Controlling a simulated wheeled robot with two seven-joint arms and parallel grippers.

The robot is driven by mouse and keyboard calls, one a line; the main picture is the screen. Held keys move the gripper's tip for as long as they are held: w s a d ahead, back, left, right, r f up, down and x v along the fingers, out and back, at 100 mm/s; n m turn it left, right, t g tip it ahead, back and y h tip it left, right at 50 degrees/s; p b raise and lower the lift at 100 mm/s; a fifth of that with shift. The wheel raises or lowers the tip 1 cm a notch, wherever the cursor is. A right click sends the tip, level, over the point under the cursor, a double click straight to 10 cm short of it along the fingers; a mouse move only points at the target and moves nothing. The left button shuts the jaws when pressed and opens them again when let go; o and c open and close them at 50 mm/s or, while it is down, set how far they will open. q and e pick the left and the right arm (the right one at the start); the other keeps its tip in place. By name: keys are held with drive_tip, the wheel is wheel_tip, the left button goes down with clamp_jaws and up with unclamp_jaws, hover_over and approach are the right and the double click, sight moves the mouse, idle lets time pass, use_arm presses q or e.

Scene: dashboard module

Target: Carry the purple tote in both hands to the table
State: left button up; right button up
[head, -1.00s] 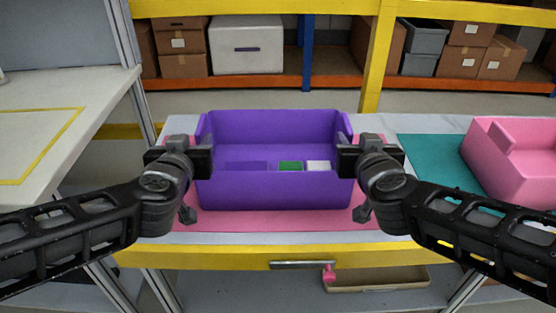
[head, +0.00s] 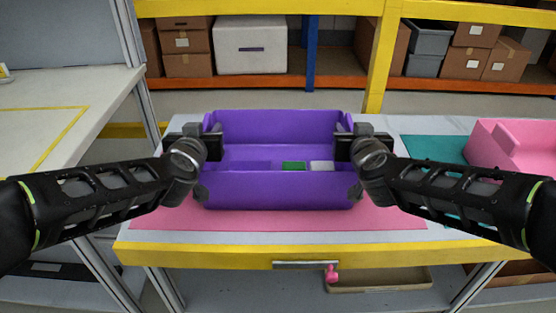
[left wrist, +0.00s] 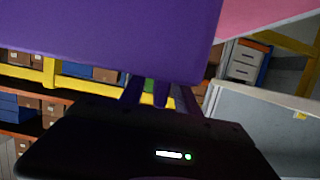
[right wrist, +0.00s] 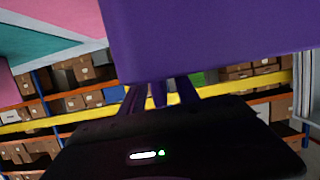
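The purple tote (head: 275,190) sits upright on a pink mat (head: 300,220) on the bench. A green block (head: 293,166) and a pale block (head: 321,166) lie in it. My left gripper (head: 207,146) is at its left end wall and my right gripper (head: 348,146) is at its right end wall, both close under the rim. The tote's wall fills the top of the left wrist view (left wrist: 120,35) and of the right wrist view (right wrist: 210,40). The fingertips run up against or behind the tote, so their grip on it is hidden.
A white table (head: 50,110) with a yellow outlined area stands at the left, separated by a gap from the bench (head: 180,245). A pink bin (head: 510,150) and a teal mat (head: 440,152) are at the right. Shelves with boxes (head: 250,45) stand behind.

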use_arm(q)
drive_tip(key=shift+w, duration=0.25)
use_arm(e)
drive_tip(key=shift+w+f, duration=0.1)
drive_tip(key=shift+w, duration=0.15)
use_arm(q)
drive_tip(key=shift+c, duration=0.6)
use_arm(e)
drive_tip(key=shift+c, duration=0.6)
use_arm(q)
clamp_jaws()
use_arm(e)
clamp_jaws()
